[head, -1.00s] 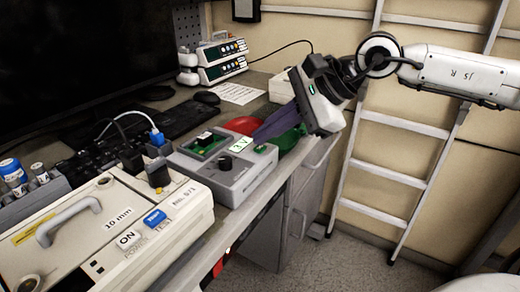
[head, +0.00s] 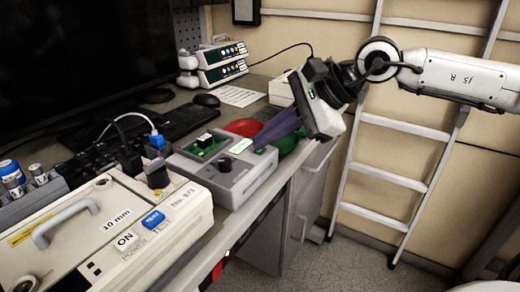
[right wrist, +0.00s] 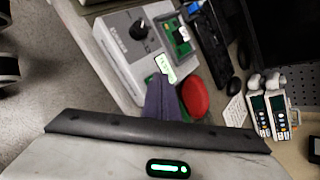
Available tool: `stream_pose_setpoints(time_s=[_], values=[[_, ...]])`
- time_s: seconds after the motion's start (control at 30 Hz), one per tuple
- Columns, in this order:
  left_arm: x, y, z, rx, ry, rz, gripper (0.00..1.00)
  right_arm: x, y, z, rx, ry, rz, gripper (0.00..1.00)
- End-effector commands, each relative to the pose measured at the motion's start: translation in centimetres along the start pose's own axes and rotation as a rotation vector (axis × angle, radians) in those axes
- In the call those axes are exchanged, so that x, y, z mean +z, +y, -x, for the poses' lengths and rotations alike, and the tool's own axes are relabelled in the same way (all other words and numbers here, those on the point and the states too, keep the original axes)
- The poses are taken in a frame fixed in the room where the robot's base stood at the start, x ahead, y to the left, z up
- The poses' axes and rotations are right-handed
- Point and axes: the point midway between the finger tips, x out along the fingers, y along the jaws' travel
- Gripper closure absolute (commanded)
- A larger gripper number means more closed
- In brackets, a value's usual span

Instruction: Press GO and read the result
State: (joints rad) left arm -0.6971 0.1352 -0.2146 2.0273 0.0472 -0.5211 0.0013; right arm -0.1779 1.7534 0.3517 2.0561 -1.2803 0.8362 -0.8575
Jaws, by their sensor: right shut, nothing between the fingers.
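The grey tester box (head: 232,183) sits on the desk near its front edge. It has a black knob (head: 225,164), a green board with a small dark block (head: 204,141) on top, and a small display (head: 241,145) glowing pale green. Its text is too small to read. My right gripper (head: 256,147) is shut and empty, its purple fingers pointing down at the box's right end beside the display. The GO button is hidden behind the fingertips; I cannot tell whether they touch it. The right wrist view shows the fingers (right wrist: 160,80) and display (right wrist: 165,67). My left gripper is not in view.
A red bowl (head: 243,126) and a green bowl (head: 287,143) stand close behind the fingers. A large beige unit (head: 130,222) with a blue switch is at front left. Stacked pumps (head: 221,62) stand at the back. A ladder (head: 390,178) leans at right.

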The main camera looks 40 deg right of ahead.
Motion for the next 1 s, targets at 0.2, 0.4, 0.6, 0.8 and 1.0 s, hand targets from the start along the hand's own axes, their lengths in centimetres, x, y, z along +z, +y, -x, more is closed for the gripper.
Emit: stream_pose_setpoints(time_s=[0.2,0.4,0.6,0.8,1.0], values=[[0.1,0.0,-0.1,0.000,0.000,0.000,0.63,-0.1,0.1,-0.1,0.001,0.001,0.000,1.00],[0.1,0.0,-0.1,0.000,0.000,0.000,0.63,-0.1,0.1,-0.1,0.002,0.001,0.000,1.00],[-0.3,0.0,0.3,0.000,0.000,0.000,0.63,0.3,-0.3,0.5,0.001,0.001,0.000,1.00],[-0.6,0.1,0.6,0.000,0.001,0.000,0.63,0.7,-0.8,1.1,0.000,0.001,0.000,1.00],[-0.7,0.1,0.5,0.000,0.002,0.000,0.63,0.7,-0.8,1.0,0.000,0.001,0.000,1.00]])
